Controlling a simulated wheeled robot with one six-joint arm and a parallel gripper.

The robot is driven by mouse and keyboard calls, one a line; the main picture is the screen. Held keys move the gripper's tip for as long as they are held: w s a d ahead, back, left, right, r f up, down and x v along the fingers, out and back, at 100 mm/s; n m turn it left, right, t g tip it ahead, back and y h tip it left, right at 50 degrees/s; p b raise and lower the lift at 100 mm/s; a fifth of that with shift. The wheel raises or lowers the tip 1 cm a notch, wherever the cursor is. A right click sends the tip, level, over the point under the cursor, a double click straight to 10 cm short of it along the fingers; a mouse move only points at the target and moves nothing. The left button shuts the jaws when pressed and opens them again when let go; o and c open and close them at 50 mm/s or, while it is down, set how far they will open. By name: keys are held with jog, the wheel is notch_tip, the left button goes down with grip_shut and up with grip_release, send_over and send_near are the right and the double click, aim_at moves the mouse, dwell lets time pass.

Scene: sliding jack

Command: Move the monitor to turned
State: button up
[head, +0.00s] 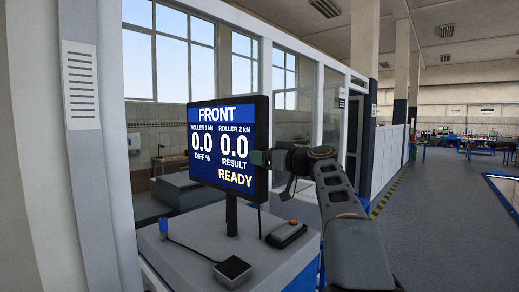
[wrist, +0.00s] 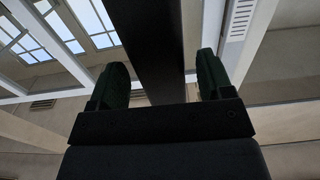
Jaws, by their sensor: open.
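The monitor (head: 222,160) stands on a dark post above a grey cabinet in the head view. Its lit screen reads FRONT, 0.0, 0.0 and READY, and is angled toward the left of the picture. My gripper (head: 263,158) is at the monitor's right edge at about mid-height. In the wrist view my gripper (wrist: 163,80) is open, with its two dark fingers apart. A dark slab that looks like the monitor's edge (wrist: 155,40) runs between the fingers, with visible gaps on both sides. Contact behind the edge is hidden in the head view.
A windowed partition stands behind. Open floor (head: 440,215) lies to the right.

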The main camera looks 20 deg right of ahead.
jog(key=shift+p+x, duration=0.4)
jog(key=shift+x, duration=0.8)
jog(key=shift+c, duration=0.3)
jog(key=c, duration=1.2)
